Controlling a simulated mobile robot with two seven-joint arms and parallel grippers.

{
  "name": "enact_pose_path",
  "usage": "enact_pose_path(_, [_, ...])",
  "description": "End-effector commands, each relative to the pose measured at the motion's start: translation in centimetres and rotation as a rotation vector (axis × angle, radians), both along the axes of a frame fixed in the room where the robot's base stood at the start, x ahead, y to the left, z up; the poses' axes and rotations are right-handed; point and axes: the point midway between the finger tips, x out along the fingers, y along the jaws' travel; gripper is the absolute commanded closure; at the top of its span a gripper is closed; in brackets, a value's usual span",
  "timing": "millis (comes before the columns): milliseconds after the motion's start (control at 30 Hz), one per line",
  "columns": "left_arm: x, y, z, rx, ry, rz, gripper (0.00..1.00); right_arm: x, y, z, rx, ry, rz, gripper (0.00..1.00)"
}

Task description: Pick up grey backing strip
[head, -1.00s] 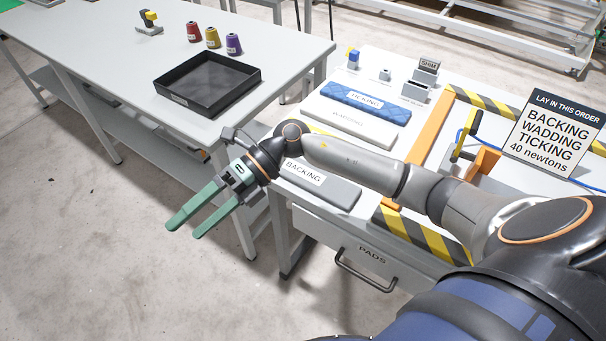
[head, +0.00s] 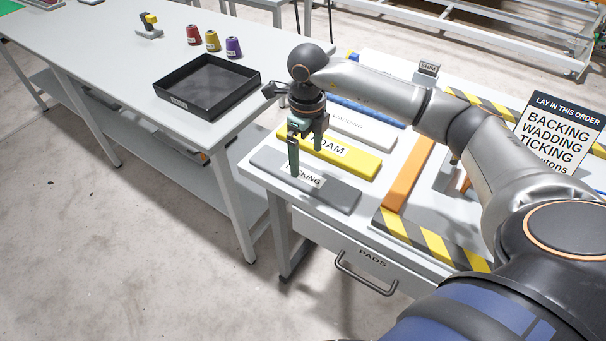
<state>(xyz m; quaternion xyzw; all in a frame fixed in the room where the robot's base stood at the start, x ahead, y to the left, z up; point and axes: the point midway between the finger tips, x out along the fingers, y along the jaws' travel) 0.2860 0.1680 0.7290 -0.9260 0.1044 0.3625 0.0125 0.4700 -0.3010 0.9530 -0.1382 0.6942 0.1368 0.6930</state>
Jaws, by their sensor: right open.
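The grey backing strip (head: 335,195) lies flat at the near left edge of the work table, its white label partly covered by a finger. My right gripper (head: 305,160) points down over the strip's left half with its green fingers open. One fingertip shows in front of the label; I cannot tell whether it touches the strip. The strip is not held. My left gripper is not in view.
Behind the strip lie a yellow foam strip (head: 360,164), a white wadding strip (head: 372,131) and a mostly hidden blue strip. An orange bar (head: 408,175) and striped border (head: 425,238) lie to the right. A black tray (head: 208,86) sits on the left table.

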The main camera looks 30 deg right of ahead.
Motion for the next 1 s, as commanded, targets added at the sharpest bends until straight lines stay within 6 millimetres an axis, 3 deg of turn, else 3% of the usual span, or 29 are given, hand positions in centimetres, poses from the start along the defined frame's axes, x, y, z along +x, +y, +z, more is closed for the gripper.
enact_pose_path(167, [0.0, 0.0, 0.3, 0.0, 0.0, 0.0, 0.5, 0.0, 0.1, -1.2, 0.001, 0.002, 0.0, 0.0])
enact_pose_path(500, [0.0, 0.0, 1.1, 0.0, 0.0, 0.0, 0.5, 0.1, 0.1, -5.7, 0.003, 0.001, 0.001, 0.0])
enact_pose_path(767, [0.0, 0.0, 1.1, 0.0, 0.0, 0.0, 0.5, 0.1, 0.1, -6.0, 0.002, -0.001, 0.001, 0.0])
enact_pose_path(1000, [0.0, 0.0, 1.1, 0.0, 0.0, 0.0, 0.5, 0.1, 0.1, -6.0, 0.003, -0.002, 0.001, 0.26])
